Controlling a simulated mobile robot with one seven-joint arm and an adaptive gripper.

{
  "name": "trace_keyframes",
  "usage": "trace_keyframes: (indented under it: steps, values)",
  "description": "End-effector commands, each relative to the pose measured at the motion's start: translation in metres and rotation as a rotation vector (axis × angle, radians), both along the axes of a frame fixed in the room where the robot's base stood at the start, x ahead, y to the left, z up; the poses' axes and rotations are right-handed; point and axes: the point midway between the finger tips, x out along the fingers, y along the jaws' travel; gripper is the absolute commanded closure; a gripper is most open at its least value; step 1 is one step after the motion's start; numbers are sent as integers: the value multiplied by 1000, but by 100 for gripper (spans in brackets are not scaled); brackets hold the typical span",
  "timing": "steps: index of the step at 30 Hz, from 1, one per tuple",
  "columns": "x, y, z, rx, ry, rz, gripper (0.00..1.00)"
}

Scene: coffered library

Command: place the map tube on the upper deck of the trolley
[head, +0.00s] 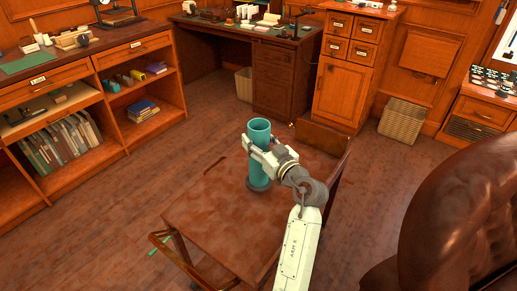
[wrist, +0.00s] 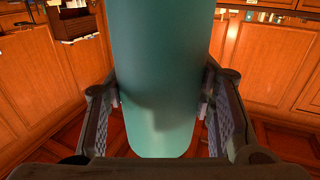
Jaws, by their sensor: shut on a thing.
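The map tube (head: 259,133) is a teal cylinder with a darker ring at its lower end, and it stands upright. My gripper (head: 258,152) is shut around its sides, and the tube fills the middle of the wrist view (wrist: 160,70) between both fingers. The trolley (head: 215,225) has a reddish-brown wooden upper deck, and the tube's lower end shows over its middle to far part. I cannot tell whether the tube touches the deck or hangs slightly above it. My arm hides part of the deck's right side.
The rest of the visible deck is bare. A brown leather armchair (head: 445,225) stands close at the right. Bookshelves (head: 85,115) line the left, a desk (head: 270,75) and a cabinet (head: 345,75) stand behind, with a wicker basket (head: 402,120) beside the cabinet.

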Motion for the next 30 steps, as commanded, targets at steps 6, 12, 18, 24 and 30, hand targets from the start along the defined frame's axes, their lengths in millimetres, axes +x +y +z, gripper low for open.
trace_keyframes:
  steps: [6,12,18,24,30]
  values:
    - [0,0,-27,2,4,-1,100]
    - [0,0,-34,1,-1,-1,100]
    - [0,0,-35,3,2,-1,100]
    - [0,0,-38,1,1,0,40]
    - [0,0,-37,1,1,0,31]
